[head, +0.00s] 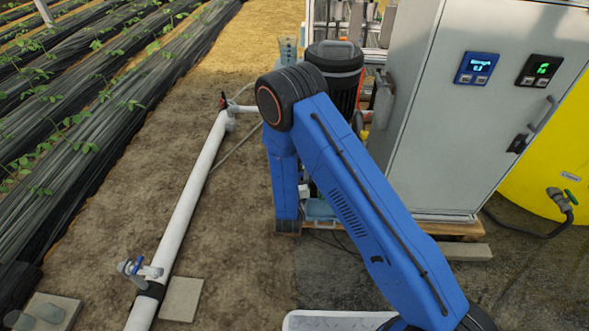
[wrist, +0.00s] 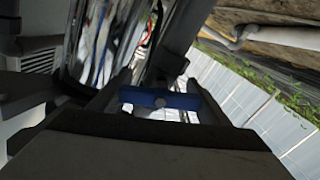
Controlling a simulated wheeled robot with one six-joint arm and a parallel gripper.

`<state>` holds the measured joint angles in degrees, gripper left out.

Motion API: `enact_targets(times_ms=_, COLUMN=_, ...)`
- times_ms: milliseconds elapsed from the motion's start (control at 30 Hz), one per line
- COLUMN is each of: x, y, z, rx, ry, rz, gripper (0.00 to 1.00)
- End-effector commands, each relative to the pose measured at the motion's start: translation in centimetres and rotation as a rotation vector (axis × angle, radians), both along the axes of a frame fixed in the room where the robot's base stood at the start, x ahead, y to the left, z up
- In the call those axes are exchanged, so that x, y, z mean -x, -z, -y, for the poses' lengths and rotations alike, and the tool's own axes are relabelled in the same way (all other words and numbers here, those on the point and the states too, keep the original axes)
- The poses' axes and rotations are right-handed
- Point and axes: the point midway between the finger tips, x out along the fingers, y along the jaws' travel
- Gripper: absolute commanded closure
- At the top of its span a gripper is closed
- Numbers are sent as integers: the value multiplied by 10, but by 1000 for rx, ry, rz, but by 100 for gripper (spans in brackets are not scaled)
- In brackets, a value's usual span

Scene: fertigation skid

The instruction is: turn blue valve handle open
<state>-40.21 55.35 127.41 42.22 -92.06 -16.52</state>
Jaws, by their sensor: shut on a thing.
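A blue valve handle (wrist: 145,97) shows in the wrist view as a short flat bar with a grey bolt at its middle. My gripper (wrist: 162,88) is shut on this handle, with a dark finger at each end of the bar. The valve body under the handle is mostly hidden by the gripper. In the head view my blue arm hides the gripper and the held handle. Another small blue handle (head: 137,264) sits on a valve at the near end of the white pipe, far from my arm's end.
A grey control cabinet (head: 440,130) with two small displays stands on a wooden pallet at right. A yellow tank (head: 560,160) is beyond it. The white pipe (head: 190,190) runs along the soil at left. A white tray (head: 335,320) lies at the bottom.

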Motion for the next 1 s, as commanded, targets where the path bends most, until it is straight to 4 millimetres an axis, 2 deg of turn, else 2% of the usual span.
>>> enact_targets(times_ms=400, x=0, y=1, z=-1, rx=187, ry=-1, rz=-8, gripper=52)
enact_targets(times_ms=900, x=1, y=1, z=-1, rx=209, ry=-1, rz=-8, gripper=52)
enact_targets(times_ms=933, x=1, y=1, z=-1, rx=209, ry=-1, rz=-8, gripper=25)
enact_targets(times_ms=1000, x=1, y=1, z=-1, rx=209, ry=-1, rz=-8, gripper=11)
